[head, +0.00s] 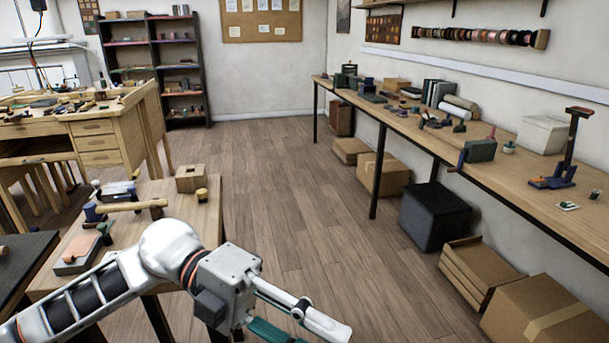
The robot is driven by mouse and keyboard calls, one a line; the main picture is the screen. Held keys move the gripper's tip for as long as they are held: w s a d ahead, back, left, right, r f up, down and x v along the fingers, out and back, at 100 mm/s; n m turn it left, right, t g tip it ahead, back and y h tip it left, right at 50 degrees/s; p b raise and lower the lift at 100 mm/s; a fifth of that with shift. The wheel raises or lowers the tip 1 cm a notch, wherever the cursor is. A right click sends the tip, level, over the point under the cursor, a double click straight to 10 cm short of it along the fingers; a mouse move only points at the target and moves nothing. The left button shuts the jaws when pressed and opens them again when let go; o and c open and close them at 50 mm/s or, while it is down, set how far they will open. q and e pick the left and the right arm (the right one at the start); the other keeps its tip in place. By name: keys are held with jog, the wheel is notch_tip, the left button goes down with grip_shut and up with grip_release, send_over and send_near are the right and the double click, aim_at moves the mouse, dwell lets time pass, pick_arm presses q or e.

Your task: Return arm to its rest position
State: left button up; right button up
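My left arm comes in from the lower left. Its gripper (318,336) hangs over the floor in front of the small table at the left, pointing down and right. Its white finger and its teal finger stand apart with nothing seen between them, so it looks open and empty. The bottom edge of the picture cuts off the teal finger's end. My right arm and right gripper are not in view.
The small wooden table (207,222) holds a hammer (127,207), a wooden block (190,178) and other tools, close to my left arm. A long bench (480,160) runs along the right wall, with boxes (552,316) below. The wooden floor (300,190) between is clear.

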pick_arm(q)
jog(key=w+r+n+t+h, duration=0.1)
jog(key=w+n+t+h, duration=0.85)
jog(key=n+t, duration=0.25)
jog(key=w+a+f+n+t+y, duration=0.4)
jog(key=a+f+n+t+y, duration=0.15)
jog(key=f+n, duration=0.25)
jog(key=w+a+f+n+t+y, duration=0.3)
jog(key=a+f+n+t+y, duration=0.1)
jog(key=f+n+t+y, duration=0.3)
jog(key=s+a+f+n+g+y, duration=0.2)
jog(key=s+a+f+y, duration=0.1)
jog(key=f, duration=0.7)
jog(key=s+a+f+n+g+y, duration=0.2)
jog(key=s+a+f, duration=0.3)
jog(key=f, duration=0.5)
jog(key=s+a+f+n+g+y, duration=0.2)
jog(key=s+a+f+n+y, duration=0.1)
jog(key=s+f, duration=0.5)
notch_tip(320, 180, down, 2)
jog(key=shift+a+f+n+y, duration=0.25)
jog(key=shift+a+n+y, duration=0.15)
jog(key=shift+a+n, duration=0.25)
